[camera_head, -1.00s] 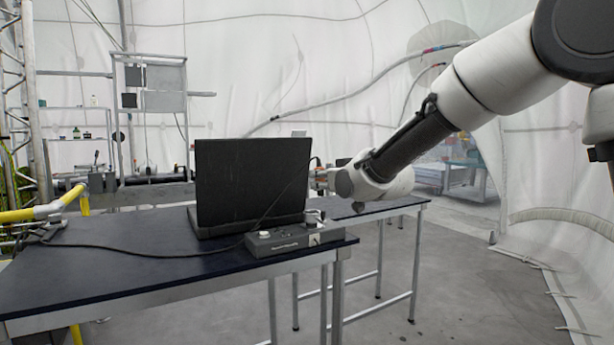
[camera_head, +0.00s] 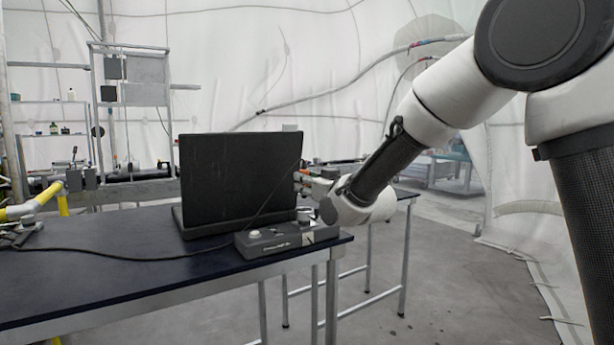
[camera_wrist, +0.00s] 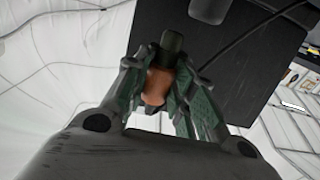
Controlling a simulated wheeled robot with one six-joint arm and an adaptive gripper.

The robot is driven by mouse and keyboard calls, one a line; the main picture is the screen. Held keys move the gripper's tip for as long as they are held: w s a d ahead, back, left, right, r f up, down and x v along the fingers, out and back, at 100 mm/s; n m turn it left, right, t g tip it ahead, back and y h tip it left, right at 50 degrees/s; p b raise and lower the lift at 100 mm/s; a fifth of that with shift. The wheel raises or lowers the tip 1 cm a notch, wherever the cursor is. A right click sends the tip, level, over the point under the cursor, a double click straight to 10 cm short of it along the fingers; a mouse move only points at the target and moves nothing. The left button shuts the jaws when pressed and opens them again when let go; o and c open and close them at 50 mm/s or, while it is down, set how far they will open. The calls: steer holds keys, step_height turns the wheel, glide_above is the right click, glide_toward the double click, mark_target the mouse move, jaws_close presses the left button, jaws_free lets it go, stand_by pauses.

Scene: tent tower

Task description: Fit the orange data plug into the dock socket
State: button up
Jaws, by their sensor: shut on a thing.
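The orange data plug (camera_wrist: 157,86) is between the fingers of my gripper (camera_wrist: 163,68) in the wrist view, with a dark cylindrical part above it. My gripper (camera_head: 308,182) is shut on it. In the head view a small orange patch shows at the gripper's tip, beside the right edge of the laptop. A low grey box (camera_head: 275,243), which looks like the dock, lies at the table's front right corner. My wrist is just above and behind its right end. The socket cannot be made out, and my wrist hides part of that end.
An open black laptop (camera_head: 240,182) stands behind the box; its dark panel also shows in the wrist view (camera_wrist: 225,50). A thin cable crosses the laptop, and another runs left over the dark table (camera_head: 110,275). The floor right of the table is clear.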

steer(key=shift+f, duration=1.6)
steer(key=shift+f, duration=0.3)
steer(key=shift+f, duration=0.35)
steer(key=shift+f, duration=0.6)
stand_by(0.3)
steer(key=shift+r, duration=0.85)
steer(key=shift+f, duration=0.8)
stand_by(0.8)
steer(key=o, duration=1.1)
steer(key=shift+f, duration=0.15)
